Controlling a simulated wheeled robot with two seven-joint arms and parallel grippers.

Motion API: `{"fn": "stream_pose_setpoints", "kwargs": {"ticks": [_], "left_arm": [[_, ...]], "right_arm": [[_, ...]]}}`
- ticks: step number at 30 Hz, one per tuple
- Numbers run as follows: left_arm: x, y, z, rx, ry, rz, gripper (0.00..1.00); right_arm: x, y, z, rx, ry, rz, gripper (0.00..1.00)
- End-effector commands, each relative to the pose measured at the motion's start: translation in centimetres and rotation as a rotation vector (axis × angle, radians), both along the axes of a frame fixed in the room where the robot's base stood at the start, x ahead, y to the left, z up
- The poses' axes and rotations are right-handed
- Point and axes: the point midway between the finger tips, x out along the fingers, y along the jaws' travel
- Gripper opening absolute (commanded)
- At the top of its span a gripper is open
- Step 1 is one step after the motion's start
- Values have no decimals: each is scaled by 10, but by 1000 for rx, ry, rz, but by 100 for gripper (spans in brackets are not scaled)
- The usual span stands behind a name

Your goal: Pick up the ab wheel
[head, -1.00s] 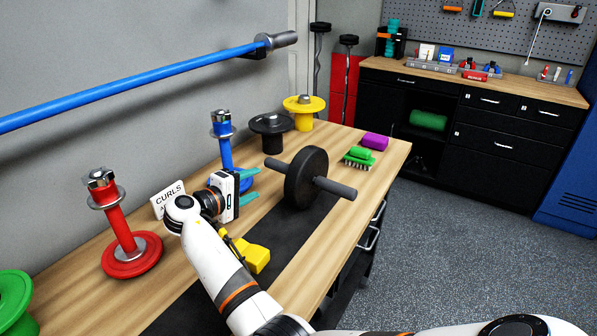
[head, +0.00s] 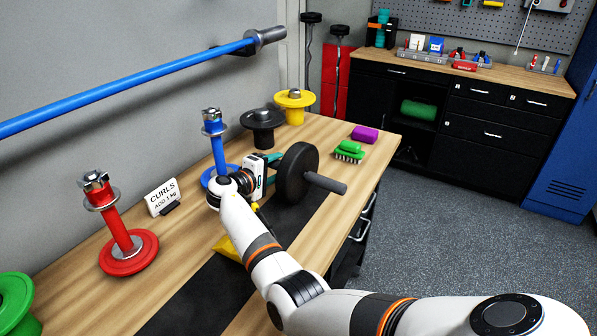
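The ab wheel (head: 297,173) is a black disc with a dark grey handle sticking out on each side. It stands upright on the black mat strip on the wooden bench. My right gripper (head: 271,171) is at its left side, with teal fingers spread apart around the near-left handle. The gripper hides most of that handle, and I cannot tell whether the fingers touch it. The right-hand handle (head: 326,183) is free. My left gripper is not in view.
A yellow object (head: 228,247) lies partly under my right arm. A blue post (head: 217,150) stands close behind the gripper, a red post (head: 122,235) and CURLS sign (head: 163,197) to the left.

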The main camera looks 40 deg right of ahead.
Motion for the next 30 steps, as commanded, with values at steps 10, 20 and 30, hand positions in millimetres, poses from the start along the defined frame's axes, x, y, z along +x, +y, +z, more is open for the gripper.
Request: {"fn": "stream_pose_setpoints", "kwargs": {"ticks": [10,20,30], "left_arm": [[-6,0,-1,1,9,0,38],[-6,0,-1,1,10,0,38],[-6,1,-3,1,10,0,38]], "right_arm": [[0,0,0,0,-1,0,21],[0,0,2,-3,-2,1,0],[0,0,33,-4,-10,-1,0]]}}
